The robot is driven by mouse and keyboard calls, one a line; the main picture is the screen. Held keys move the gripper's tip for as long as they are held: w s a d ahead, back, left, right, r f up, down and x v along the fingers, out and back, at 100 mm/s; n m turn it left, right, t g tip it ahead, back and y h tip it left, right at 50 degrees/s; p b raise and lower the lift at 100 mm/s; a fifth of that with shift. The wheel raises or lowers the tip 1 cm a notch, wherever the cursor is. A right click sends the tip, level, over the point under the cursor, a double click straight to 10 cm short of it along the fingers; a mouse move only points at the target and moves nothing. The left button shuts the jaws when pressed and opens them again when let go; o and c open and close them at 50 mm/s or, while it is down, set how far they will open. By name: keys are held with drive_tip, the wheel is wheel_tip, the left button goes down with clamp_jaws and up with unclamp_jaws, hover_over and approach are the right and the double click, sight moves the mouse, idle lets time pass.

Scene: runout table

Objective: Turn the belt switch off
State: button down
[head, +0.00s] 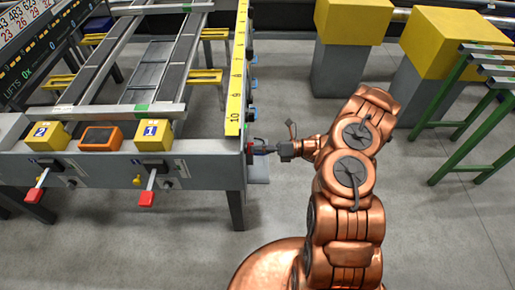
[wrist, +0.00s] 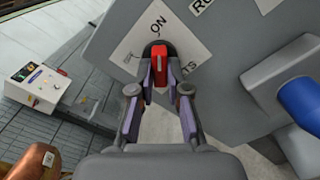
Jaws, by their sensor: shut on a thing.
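The belt switch, a small red lever (wrist: 160,60), stands out from a dark round mount on a white label plate (wrist: 130,48) fixed to a grey panel (wrist: 225,50). The word ON shows beside the lever; other lettering on the plate is partly hidden by my fingers. My gripper (wrist: 160,84) is shut on the red lever, one finger pad on each side of it. In the head view my gripper (head: 262,150) reaches the right end face of the grey runout table (head: 205,150). The lever is too small there to read its position.
A blue knob (wrist: 303,102) on a grey housing sits right of my gripper in the wrist view. A white box with buttons (wrist: 35,82) lies at left. In the head view, red-handled levers (head: 147,198) jut from the table front, and green rails (head: 460,110) stand right.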

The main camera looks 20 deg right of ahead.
drive_tip(key=shift+f+n+b, duration=0.15)
drive_tip(key=shift+n+b, duration=0.15)
drive_tip(key=shift+b, duration=0.2)
drive_tip(key=shift+w+n+b, duration=0.1)
drive_tip(key=shift+n+b, duration=8.5)
drive_tip(key=shift+b, duration=0.9)
drive_tip(key=c, duration=1.1)
unclamp_jaws()
drive_tip(key=shift+c, duration=0.2)
drive_tip(key=shift+d, duration=0.2)
